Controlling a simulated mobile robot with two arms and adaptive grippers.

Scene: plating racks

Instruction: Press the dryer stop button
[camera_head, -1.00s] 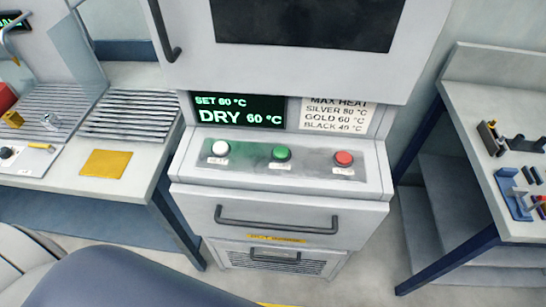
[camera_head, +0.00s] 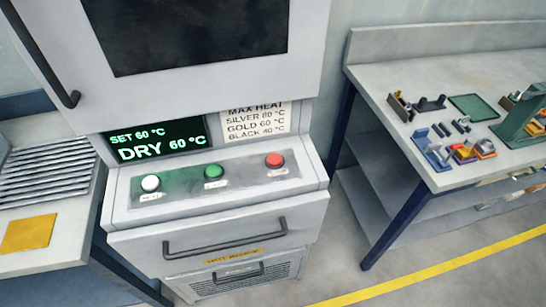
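The dryer (camera_head: 235,95) stands left of centre with its door closed. Its sloped panel carries three buttons: a white one (camera_head: 150,183) at left, a green one (camera_head: 213,171) in the middle and a red one (camera_head: 274,160) at right. Small labels sit below the buttons, too small to read. The display (camera_head: 157,142) above the panel reads SET 60 °C and DRY 60 °C. Neither of my grippers is in view.
A heat-limit sign (camera_head: 257,121) is beside the display. A workbench (camera_head: 380,65) with small parts and fixtures stands at right. A slatted counter with a yellow pad (camera_head: 28,233) is at left. Floor with a yellow line (camera_head: 440,273) is clear at lower right.

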